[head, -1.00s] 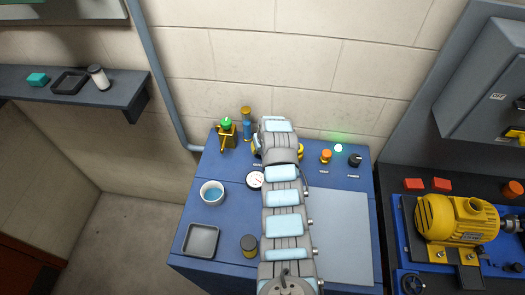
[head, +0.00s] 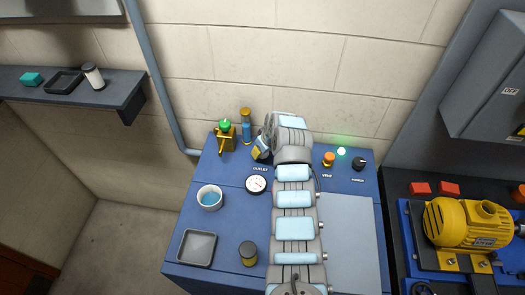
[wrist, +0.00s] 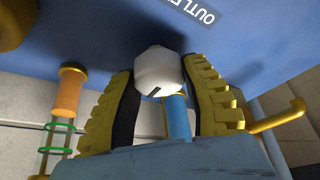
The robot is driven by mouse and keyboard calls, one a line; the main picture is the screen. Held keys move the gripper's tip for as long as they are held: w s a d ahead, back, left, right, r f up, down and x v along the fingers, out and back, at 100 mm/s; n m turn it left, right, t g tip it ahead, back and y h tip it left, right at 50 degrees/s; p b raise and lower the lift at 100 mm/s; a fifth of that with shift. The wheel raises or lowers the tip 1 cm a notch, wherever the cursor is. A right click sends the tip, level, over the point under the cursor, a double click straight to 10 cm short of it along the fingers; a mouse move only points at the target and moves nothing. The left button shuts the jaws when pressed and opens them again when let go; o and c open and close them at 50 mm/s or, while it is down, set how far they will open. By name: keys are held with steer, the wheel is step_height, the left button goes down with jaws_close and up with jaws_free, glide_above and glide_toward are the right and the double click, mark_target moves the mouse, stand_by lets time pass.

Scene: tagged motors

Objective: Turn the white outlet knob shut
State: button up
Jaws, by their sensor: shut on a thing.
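The white outlet knob (wrist: 157,72) shows in the wrist view, with a short dark mark on its face, beside the OUTLET label (wrist: 200,12). My gripper (wrist: 160,90) is shut on it, with one yellow-and-black finger on each side. In the head view my gripper (head: 262,148) is at the back of the blue bench, just above the OUTLET label. There the knob is hidden by my gripper and arm.
The blue bench (head: 232,240) holds a round gauge (head: 256,184), a cup of blue liquid (head: 209,197) and a grey tray (head: 198,247). A brass valve with a green top (head: 225,133) and an upright blue-and-amber cylinder (head: 246,130) stand left of my gripper. An orange VENT knob (head: 328,159) is to the right.

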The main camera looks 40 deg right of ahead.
steer(key=shift+f, duration=0.1)
steer(key=o, duration=1.2)
steer(key=shift+s+r, duration=0.2)
steer(key=shift+r, duration=0.35)
steer(key=v, duration=1.1)
